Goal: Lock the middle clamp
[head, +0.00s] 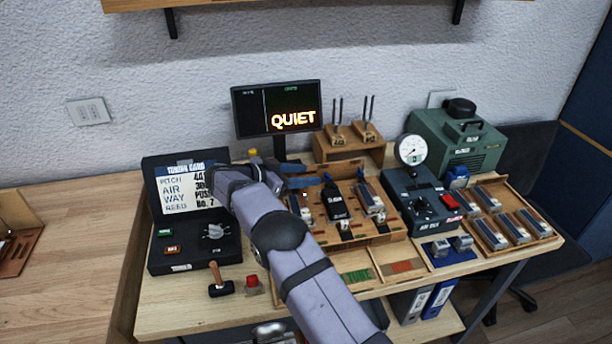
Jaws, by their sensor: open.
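A wooden fixture (385,238) stands at the middle of the bench, with several dark and metallic parts set in rows. A black clamp-like part (336,203) sits in its middle row; whether its lever is locked cannot be told at this size. A similar part with a grey top (369,197) is to its right, and another is to its left, partly behind my arm. My gripper (322,180) is open, with its blue fingers pointing right near the back left of the fixture, just behind the middle part. Contact with anything cannot be made out.
A monitor (277,108) reading QUIET stands behind. A black case with a card (187,190) is left; a gauge box (420,195) and a tray of grey-topped blocks (545,238) are right. A small hammer (218,283) and a red button (252,281) are in front.

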